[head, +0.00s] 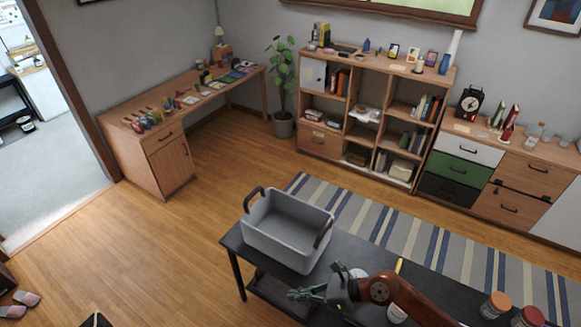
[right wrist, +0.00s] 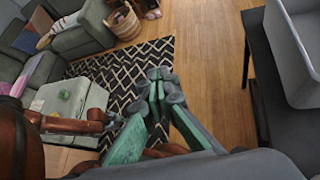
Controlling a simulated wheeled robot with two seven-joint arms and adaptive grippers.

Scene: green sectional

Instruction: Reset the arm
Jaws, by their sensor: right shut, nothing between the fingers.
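My right arm comes in from the bottom of the head view. Its green-grey right gripper (head: 306,293) is over the near left part of the black table (head: 440,289), in front of the grey bin. The gripper is shut and empty. In the right wrist view its fingers (right wrist: 160,76) are together, with the patterned rug and wood floor behind them. A brown arm link of mine with a small greenish end (right wrist: 114,122) shows at the left of the wrist view, probably my left gripper; its fingers are too small to read.
A grey bin (head: 287,229) with dark handles stands on the black table, close to my right gripper. Jars (head: 496,305) stand at the table's right. Wood floor (head: 180,245) is clear to the left. A green sofa (right wrist: 85,32) and a patterned rug (right wrist: 120,68) show in the wrist view.

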